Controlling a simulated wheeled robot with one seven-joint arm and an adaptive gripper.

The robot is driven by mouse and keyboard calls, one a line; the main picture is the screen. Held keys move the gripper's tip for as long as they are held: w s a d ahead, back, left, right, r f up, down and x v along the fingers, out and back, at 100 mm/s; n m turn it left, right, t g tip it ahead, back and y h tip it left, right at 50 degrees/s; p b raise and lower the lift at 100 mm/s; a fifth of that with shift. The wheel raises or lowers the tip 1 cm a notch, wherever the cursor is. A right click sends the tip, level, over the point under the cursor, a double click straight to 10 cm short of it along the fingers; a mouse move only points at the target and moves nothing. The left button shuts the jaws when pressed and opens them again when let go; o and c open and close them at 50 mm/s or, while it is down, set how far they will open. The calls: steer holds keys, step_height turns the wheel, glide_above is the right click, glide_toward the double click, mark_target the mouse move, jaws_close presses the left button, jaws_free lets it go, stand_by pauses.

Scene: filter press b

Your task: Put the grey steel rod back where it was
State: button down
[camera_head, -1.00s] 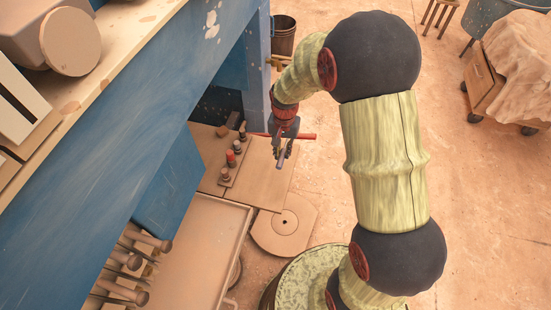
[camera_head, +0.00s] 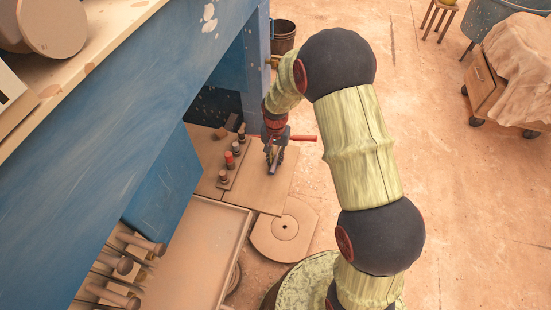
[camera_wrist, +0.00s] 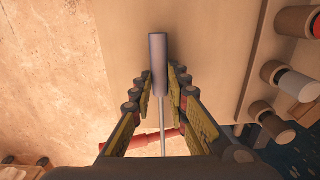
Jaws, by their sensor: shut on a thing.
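The grey steel rod (camera_wrist: 158,62) is between the fingers of my gripper (camera_wrist: 160,88) in the wrist view. It has a thick grey upper part and a thinner pale shaft running down the picture. In the head view my gripper (camera_head: 272,160) is over the brown board, right of a narrow rack (camera_head: 229,171) with several upright pegs. The rod is small and dark there. The rack (camera_wrist: 252,62) is also at the right of the wrist view, apart from the rod. I cannot tell whether the rod touches the board.
A red bar (camera_head: 303,138) lies behind my gripper, partly hidden. The brown board (camera_head: 262,192) has bare room near me. A round disc (camera_head: 284,228) lies on the floor beside it. The blue press frame (camera_head: 150,100) stands close on the left. A tray (camera_head: 215,245) is nearer.

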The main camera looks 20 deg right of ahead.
steer(key=shift+f, duration=0.1)
steer(key=c, duration=2.2)
jaws_free()
steer(key=shift+f, duration=0.1)
steer(key=o, duration=0.4)
steer(key=shift+o, duration=0.3)
